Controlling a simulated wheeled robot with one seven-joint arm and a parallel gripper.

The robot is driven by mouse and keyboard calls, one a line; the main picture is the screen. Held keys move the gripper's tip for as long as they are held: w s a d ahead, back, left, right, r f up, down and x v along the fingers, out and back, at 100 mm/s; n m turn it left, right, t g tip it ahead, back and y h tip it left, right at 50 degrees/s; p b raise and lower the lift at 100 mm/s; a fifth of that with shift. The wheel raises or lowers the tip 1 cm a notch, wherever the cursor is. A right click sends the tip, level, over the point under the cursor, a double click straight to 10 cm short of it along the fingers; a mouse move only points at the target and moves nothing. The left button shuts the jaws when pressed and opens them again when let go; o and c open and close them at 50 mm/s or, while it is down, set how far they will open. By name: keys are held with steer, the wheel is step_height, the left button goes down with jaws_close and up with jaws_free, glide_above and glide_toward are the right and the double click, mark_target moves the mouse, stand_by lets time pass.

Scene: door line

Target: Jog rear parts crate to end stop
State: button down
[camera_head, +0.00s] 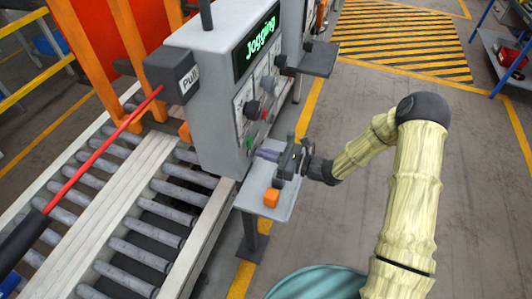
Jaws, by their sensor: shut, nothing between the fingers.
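The control box (212,100) stands beside the roller conveyors, and its screen (257,46) reads "Jogging" in green. Its face carries several knobs and buttons, among them a black knob (252,108) and a green button (250,142) low down. My gripper (258,155) is shut and empty, its fingers pointing left at the lower part of this face, close to the green button. I cannot tell whether the fingertips touch it. I cannot make out a parts crate or an end stop for certain.
Roller conveyors (146,240) run at the left, crossed by a red bar (105,150) near a box marked "Pull" (188,80). Orange posts stand behind. Floor at right is free.

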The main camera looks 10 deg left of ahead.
steer(key=s+d+b, duration=0.2)
steer(key=d+b, duration=0.1)
steer(key=d, duration=1)
steer(key=shift+d+b, duration=0.4)
steer(key=shift+s, duration=0.1)
